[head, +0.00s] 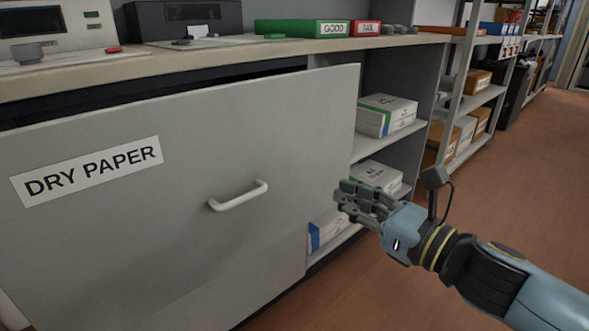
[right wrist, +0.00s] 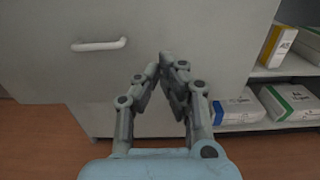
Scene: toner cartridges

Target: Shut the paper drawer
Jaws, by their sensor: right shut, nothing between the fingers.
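The paper drawer (head: 120,230) is a large grey front labelled "DRY PAPER" with a white bar handle (head: 238,196). It stands out from the cabinet, with a dark gap along its top edge. My right gripper (head: 346,193) is shut and empty, to the right of the handle, by the drawer front's right edge. In the right wrist view the fingertips (right wrist: 167,58) overlap the grey drawer front (right wrist: 120,75), right of and below the handle (right wrist: 98,45). I cannot tell whether they touch the front. My left gripper is not in view.
A counter (head: 300,50) above the drawer holds a black machine (head: 180,18), a green "GOOD" tray (head: 300,28) and a red "FAIL" tray (head: 366,28). Open shelves with paper packs (head: 386,115) lie right of the drawer. The brown floor (head: 530,170) at right is clear.

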